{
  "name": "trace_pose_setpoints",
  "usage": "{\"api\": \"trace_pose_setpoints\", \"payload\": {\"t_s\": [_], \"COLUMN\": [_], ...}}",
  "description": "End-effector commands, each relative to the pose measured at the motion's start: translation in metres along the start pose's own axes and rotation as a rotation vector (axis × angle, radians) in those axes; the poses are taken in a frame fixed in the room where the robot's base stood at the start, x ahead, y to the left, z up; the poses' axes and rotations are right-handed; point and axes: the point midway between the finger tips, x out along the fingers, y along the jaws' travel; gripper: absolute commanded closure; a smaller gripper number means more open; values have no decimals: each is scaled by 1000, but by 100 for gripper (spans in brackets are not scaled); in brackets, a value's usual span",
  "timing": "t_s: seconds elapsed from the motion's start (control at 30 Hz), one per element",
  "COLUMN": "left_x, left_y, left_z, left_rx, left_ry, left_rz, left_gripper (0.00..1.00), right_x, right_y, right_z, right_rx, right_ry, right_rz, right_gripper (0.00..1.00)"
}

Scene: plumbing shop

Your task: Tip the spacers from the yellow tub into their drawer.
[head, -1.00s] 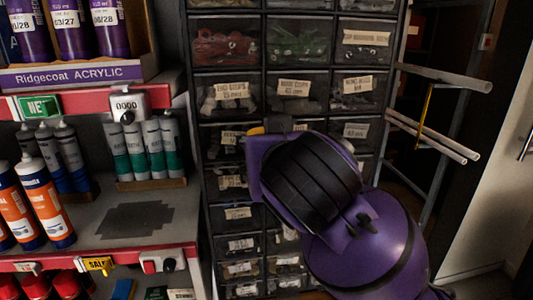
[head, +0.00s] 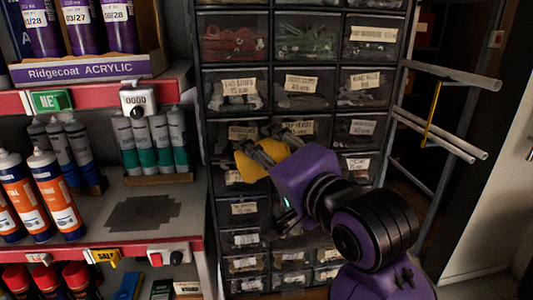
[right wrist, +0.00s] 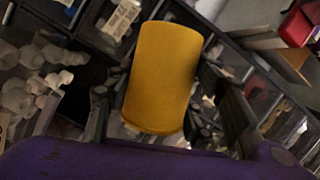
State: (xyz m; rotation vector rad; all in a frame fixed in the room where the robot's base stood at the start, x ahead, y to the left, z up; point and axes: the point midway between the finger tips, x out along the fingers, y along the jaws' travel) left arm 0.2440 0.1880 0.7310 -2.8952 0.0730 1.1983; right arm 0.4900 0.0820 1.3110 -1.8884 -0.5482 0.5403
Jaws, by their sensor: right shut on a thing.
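The yellow tub (head: 252,165) is in front of the drawer cabinet, left of its middle column, and looks tilted. My right gripper (head: 263,152) is shut on it, with a finger on either side. In the right wrist view the tub (right wrist: 162,75) shows its smooth side between the fingers; its opening and contents are hidden. Several pale plastic pieces (right wrist: 38,85) lie in a dark drawer left of the tub in that view. I cannot tell whether these are spacers, or which drawer is theirs. My left gripper is not in view.
The cabinet (head: 304,14) has several rows of labelled dark drawers. A shelf (head: 190,195) with tubes and bottles stands close on the left. A rack with projecting pale rods (head: 455,75) stands on the right.

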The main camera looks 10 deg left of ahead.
Motion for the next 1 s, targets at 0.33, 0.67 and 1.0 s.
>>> {"api": "trace_pose_setpoints", "payload": {"t_s": [0.33,0.67,1.0], "left_x": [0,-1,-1], "left_y": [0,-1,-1], "left_z": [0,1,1], "left_rx": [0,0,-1], "left_ry": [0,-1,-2], "left_rz": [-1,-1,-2], "left_gripper": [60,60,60], "right_x": [-4,-7,-11], "right_y": [5,5,5], "right_z": [-9,-20,-29], "right_rx": [417,662,854], "right_ry": [6,9,11], "right_rz": [-152,-240,-312], "right_gripper": [76,76,76]}}
